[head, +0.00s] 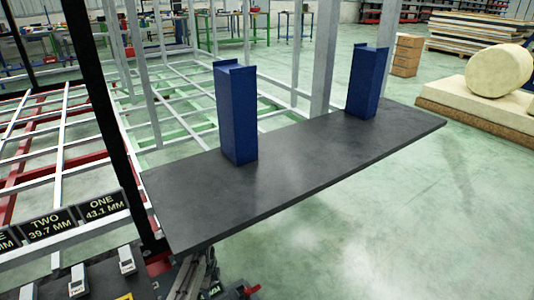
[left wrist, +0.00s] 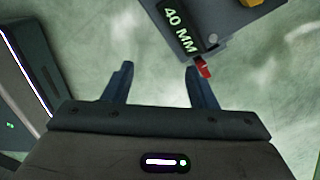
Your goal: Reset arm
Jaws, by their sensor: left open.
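My left gripper (left wrist: 158,82) shows in the left wrist view with its two fingers apart and nothing between them. Green-grey floor lies beyond the fingertips. A grey block with a "40 MM" label (left wrist: 180,30) and a small red part (left wrist: 203,68) are close past the right fingertip; I cannot tell if they touch. Neither gripper can be made out in the head view. My right gripper is not in view.
A dark tabletop (head: 300,185) carries two upright blue blocks (head: 235,115) (head: 367,85). Signs reading "TWO 39.7 MM" (head: 47,224) and "ONE 43.1 MM" (head: 102,205) stand at lower left, above small grey devices (head: 78,280). A metal chassis frame (head: 60,135) fills the left.

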